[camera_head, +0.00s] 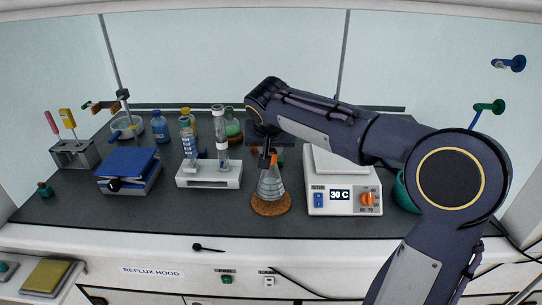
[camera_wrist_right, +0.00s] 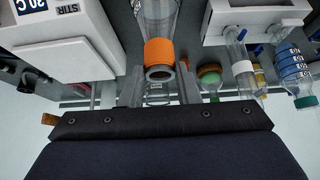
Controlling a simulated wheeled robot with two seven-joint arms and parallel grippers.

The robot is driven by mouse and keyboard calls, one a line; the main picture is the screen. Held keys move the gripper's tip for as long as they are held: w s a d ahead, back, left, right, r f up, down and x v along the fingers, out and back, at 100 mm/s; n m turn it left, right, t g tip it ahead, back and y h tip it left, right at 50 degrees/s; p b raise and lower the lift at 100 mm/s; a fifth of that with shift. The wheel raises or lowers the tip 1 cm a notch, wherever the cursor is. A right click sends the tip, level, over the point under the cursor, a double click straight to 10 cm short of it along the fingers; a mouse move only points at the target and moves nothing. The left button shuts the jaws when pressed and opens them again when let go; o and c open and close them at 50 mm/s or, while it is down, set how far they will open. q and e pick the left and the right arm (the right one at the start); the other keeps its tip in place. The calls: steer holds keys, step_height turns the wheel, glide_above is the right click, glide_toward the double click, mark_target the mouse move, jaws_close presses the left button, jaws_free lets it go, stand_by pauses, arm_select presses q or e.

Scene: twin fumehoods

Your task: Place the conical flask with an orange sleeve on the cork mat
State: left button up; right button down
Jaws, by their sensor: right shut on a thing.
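The conical flask (camera_head: 270,185) is clear glass with an orange sleeve around its neck. It is upright, with its base over the round brown cork mat (camera_head: 271,209); I cannot tell whether the base touches the mat. My right gripper (camera_head: 267,158) comes down from above and is shut on the flask's neck. In the right wrist view the flask's orange sleeve (camera_wrist_right: 158,52) and open mouth lie between the fingers of the right gripper (camera_wrist_right: 159,88). The cork mat cannot be made out there. My left gripper is not in view.
A white rack (camera_head: 209,178) with glass tubes is to the left, with bottles behind. A blue-topped stand (camera_head: 128,163) is farther left. The bench front is mostly clear.

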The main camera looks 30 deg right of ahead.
steer(key=shift+f, duration=1.4)
steer(key=shift+f, duration=0.15)
steer(key=c, duration=1.1)
jaws_free()
steer(key=shift+s+r, duration=0.15)
steer(key=shift+r, duration=0.3)
steer(key=v, duration=1.1)
steer(key=s+a+f+n+y, duration=0.1)
steer(key=s+a+f+y, duration=0.1)
steer(key=s+f, duration=0.3)
steer(key=s+a+f+n+y, duration=0.2)
steer(key=s+f, duration=0.4)
steer(key=s, duration=0.5)
steer(key=s+a+f+n+y, duration=0.1)
steer(key=s+a+f+y, duration=0.2)
steer(key=s+f, duration=0.3)
steer(key=shift+s+a+f+n, duration=0.1)
steer(key=shift+s+a+n, duration=0.35)
steer(key=shift+s, duration=0.45)
